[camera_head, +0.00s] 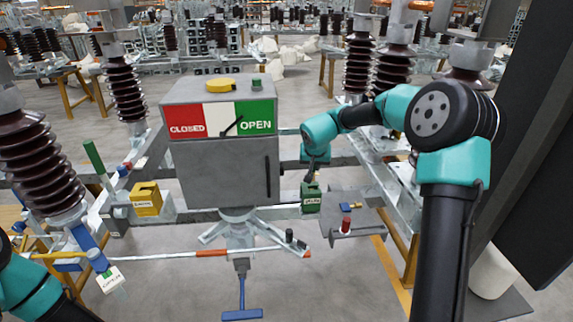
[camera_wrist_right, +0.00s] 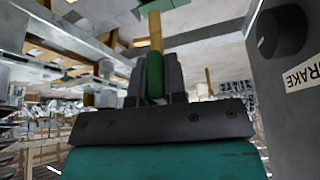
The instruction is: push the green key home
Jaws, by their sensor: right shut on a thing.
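The green key (camera_wrist_right: 154,72) has a green grip and a brass-coloured shaft. In the right wrist view my right gripper (camera_wrist_right: 156,80) is shut on the grip, and the shaft points away from the fingers. The shaft's far end meets a green part (camera_wrist_right: 165,5) at the picture's top edge; how deep it sits I cannot tell. In the head view my right gripper (camera_head: 312,172) points down just above a green labelled lock block (camera_head: 310,198), hiding most of the key. My left arm shows at the lower left, but its gripper is out of frame.
The grey mechanism box (camera_head: 225,140) with a CLOSED/OPEN dial stands left of my right gripper. A yellow lock block (camera_head: 146,198) is on its other side. A small shelf (camera_head: 350,215) with a red knob is at the right. Steel rails run behind.

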